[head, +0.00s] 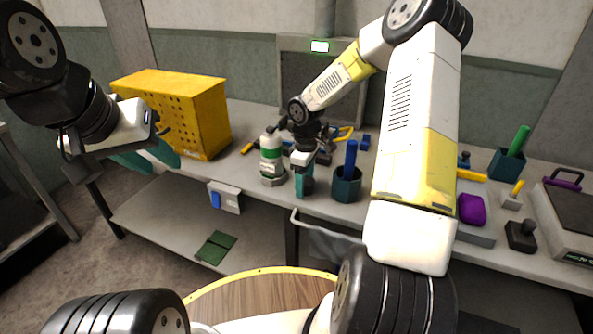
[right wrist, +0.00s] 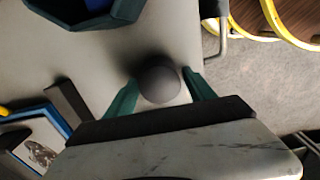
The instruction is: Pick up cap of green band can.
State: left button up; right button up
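The green band can (head: 271,162) stands upright on the bench in the head view, white with a green band and a pale top (head: 270,139). My right gripper (head: 304,184) points down just right of the can, apart from the can's top. In the right wrist view its teal fingers (right wrist: 160,78) are spread, with a dark grey rounded thing (right wrist: 158,80) between or just beyond the tips. I cannot tell what this thing is or whether the fingers touch it. My left gripper (head: 150,158) is open and empty at the left, in front of the yellow box.
A teal cup (head: 346,186) with a blue handle stands right of my right gripper. A yellow perforated box (head: 195,112) stands at the back left. A purple item (head: 471,208) on a tray, a dark knobbed block (head: 521,236) and a scale-like device (head: 570,220) crowd the right.

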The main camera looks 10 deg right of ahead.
jog(key=c, duration=1)
